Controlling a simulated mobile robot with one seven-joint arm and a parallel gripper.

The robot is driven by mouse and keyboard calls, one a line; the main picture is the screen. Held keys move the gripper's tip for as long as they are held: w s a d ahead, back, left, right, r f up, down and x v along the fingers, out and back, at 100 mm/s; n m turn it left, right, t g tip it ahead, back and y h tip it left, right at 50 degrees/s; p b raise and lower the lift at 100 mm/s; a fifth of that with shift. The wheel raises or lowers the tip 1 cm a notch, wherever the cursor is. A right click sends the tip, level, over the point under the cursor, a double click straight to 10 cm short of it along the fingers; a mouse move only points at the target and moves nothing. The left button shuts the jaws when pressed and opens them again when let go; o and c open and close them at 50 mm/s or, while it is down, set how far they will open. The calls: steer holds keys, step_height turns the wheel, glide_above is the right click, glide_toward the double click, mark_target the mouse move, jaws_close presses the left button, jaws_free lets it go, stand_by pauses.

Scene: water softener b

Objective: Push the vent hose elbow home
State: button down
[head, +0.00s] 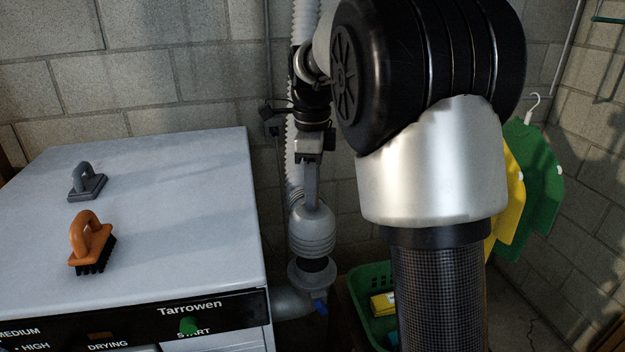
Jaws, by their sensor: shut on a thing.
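The vent hose elbow (312,236) is a grey ribbed piece beside the right side of the white machine. A white corrugated hose (292,160) comes down the wall and meets it behind its upper left. My gripper (311,203) points down and is shut on the top of the elbow; the exact contact is partly hidden. Below the elbow is a grey flanged pipe socket (312,275). A dark band (315,264) shows between the elbow's lower edge and the socket's flange. The elbow looks upright and roughly in line with the socket.
The white machine (160,190) carries an orange brush (90,243) and a grey-handled tool (87,183). A small blue part (320,307) is on the pipe. A green crate (370,285) stands right of it. My arm blocks the middle right. Green (540,170) and yellow items hang behind.

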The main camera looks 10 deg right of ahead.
steer(key=shift+w+f, duration=0.1)
steer(key=shift+s+p, duration=0.2)
steer(key=shift+p, duration=0.1)
steer(key=shift+f+b, duration=1.3)
steer(key=shift+f, duration=0.85)
steer(key=shift+f+p, duration=0.25)
steer(key=shift+p, duration=0.05)
steer(key=shift+f+b, duration=0.85)
steer(key=shift+f, duration=0.95)
steer(key=c, duration=1.5)
jaws_free()
steer(key=shift+o, duration=0.2)
